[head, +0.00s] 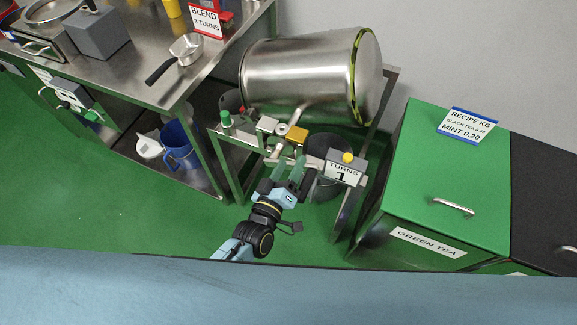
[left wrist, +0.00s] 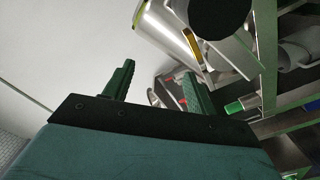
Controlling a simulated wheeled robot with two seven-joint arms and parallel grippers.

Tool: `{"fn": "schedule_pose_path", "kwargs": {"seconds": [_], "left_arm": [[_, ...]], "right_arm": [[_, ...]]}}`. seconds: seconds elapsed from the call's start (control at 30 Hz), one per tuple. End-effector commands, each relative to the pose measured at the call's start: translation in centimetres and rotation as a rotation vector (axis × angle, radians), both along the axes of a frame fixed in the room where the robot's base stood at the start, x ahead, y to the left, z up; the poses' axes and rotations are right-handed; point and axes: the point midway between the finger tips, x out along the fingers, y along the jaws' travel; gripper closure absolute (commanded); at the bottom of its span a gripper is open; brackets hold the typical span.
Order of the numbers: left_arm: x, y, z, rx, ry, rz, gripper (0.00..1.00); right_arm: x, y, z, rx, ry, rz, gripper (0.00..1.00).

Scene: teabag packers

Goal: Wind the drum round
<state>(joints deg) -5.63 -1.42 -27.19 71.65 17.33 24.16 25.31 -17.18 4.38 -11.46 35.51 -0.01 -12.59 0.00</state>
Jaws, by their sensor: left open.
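The steel drum (head: 305,78) lies on its side on a metal frame, with a yellow-green band round its right end. Part of it also shows in the left wrist view (left wrist: 165,28). A bent metal crank (head: 276,152) sits at the frame's front, below the drum. The turns counter (head: 343,172) beside it reads 1 and has a yellow button on top. My left gripper (head: 287,170) is open, just in front of the crank and left of the counter. My right gripper is out of view.
A steel bench (head: 140,75) with a scoop (head: 184,50) and a "BLEND 3 TURNS" sign (head: 206,20) stands left. A blue jug (head: 180,150) is on its lower shelf. A green tea bin (head: 425,185) stands right. The green floor front left is clear.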

Motion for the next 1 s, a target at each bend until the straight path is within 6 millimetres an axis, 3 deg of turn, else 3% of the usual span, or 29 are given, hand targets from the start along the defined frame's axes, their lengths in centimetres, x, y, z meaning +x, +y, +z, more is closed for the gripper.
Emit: {"fn": "schedule_pose_path", "kwargs": {"seconds": [0.03, 0.3, 0.57, 1.0], "left_arm": [[0.0, 0.0, 0.0, 0.000, 0.000, 0.000, 0.36], [0.0, 0.0, 0.0, 0.000, 0.000, 0.000, 0.01], [0.0, -0.1, -0.1, 0.000, 0.000, 0.000, 0.00], [-0.8, -2.1, -3.0, -0.001, 0.001, -0.001, 0.00]], "right_arm": [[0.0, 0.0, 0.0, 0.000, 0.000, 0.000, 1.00], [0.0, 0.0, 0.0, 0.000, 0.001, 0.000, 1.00], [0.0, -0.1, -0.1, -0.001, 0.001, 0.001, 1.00], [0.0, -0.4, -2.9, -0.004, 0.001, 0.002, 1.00]]}}
